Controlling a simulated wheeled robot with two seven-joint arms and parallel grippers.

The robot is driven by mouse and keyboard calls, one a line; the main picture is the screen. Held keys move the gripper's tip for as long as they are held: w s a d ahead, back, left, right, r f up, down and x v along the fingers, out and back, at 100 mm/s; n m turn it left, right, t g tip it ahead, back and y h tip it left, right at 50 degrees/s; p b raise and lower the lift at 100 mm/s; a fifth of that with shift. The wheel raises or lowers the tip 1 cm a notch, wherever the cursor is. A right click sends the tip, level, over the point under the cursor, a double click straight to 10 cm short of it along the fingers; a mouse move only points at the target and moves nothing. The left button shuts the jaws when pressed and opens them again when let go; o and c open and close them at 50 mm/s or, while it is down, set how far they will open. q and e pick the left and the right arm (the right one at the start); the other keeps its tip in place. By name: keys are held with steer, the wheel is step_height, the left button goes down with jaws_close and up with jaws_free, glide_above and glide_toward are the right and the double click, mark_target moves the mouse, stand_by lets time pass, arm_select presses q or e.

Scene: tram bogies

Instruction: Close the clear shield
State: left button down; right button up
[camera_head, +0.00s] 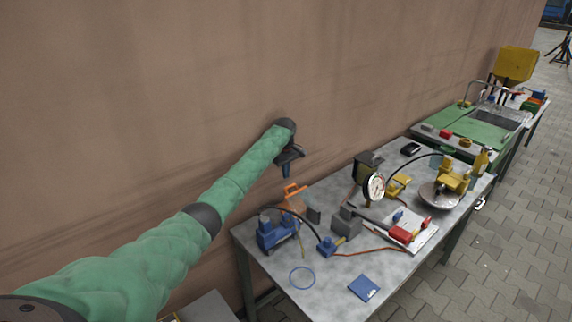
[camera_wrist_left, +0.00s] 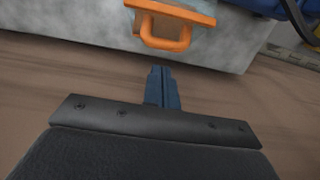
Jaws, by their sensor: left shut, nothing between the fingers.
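An orange handle (camera_head: 293,190) stands at the back left edge of the grey table, above an orange part. It also shows in the left wrist view (camera_wrist_left: 166,40) as a loop at the table's edge. I take it to belong to the clear shield; I cannot make out the clear pane or how far it is open. My left gripper (camera_head: 286,174) is above and just behind the orange handle, apart from it, pointing down. In the left wrist view its blue fingers (camera_wrist_left: 161,76) are together and empty, below the loop. My right gripper is not in view.
A blue machine (camera_head: 277,232) sits beside the orange part. A grey block (camera_head: 347,223), a dial gauge (camera_head: 374,187) and a blue card (camera_head: 364,288) are on the grey table (camera_head: 325,285). The brown wall (camera_head: 120,100) runs close behind the table.

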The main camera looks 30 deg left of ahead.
arm_select(q)
step_height(320, 180, down, 5)
steer(key=shift+d+r+p, duration=0.1)
steer(key=shift+d+p, duration=0.05)
steer(key=shift+p, duration=0.55)
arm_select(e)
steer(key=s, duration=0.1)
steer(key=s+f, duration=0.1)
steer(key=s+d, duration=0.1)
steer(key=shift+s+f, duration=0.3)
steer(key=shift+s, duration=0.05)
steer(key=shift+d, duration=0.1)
